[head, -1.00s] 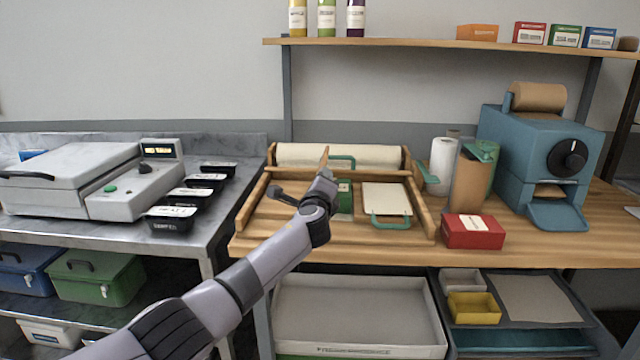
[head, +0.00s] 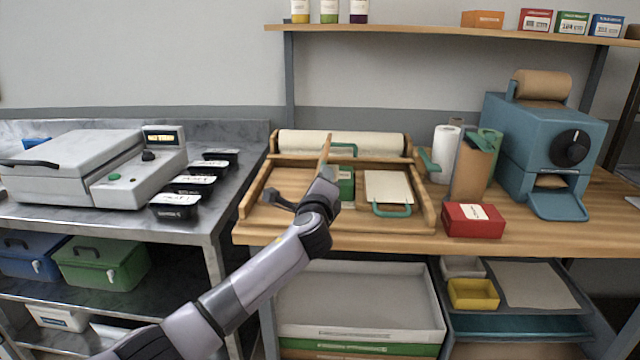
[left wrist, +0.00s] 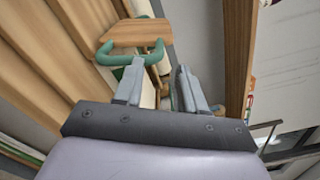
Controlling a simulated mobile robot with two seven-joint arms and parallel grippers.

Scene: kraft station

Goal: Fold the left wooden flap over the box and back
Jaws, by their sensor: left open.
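The left wooden flap (head: 325,152) stands up nearly edge-on above the wooden frame (head: 247,193) on the bench. Its green handle (head: 346,148) sticks out to the right. My left gripper (head: 328,172) is at the flap, its fingers partly hidden in the head view. In the left wrist view my left gripper (left wrist: 160,66) is open, and one fingertip overlaps the green handle (left wrist: 107,55) below a wooden piece (left wrist: 140,31). I cannot tell whether they touch. A green box (head: 346,184) sits in the frame behind my wrist. My right gripper is not in view.
A pale panel (head: 388,186) with a green handle lies at the frame's right. A paper roll (head: 365,143) lies behind. A red box (head: 473,220), bags and a blue machine (head: 540,140) stand to the right. Black tubs (head: 174,206) stand to the left.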

